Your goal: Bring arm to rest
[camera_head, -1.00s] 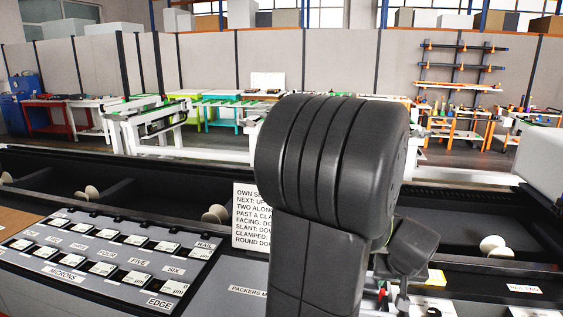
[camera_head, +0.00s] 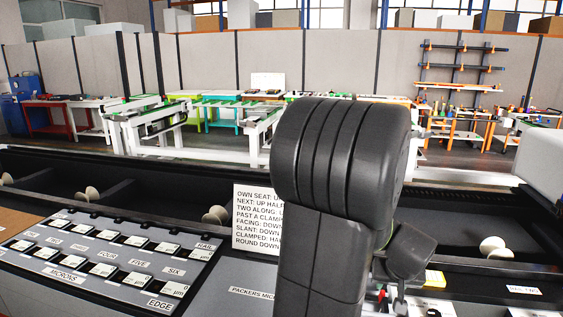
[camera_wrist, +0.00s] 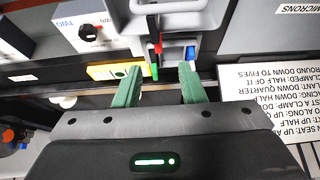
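My gripper (camera_wrist: 160,78) shows in the wrist view with its two green fingers apart and nothing visible between them. The fingers point toward a grey fixture (camera_wrist: 180,24) with small red, green and blue parts. A yellow label (camera_wrist: 108,71) lies just beyond the left finger. In the head view my dark arm stands upright right of centre and hides most of my gripper and the surface behind it.
A white instruction sign (camera_head: 257,218) stands left of my arm; it also shows upside down in the wrist view (camera_wrist: 270,85). A grey panel (camera_head: 85,262) with several labelled displays lies at left. A black trough with pale rollers (camera_head: 494,247) runs behind. Workbenches stand farther back.

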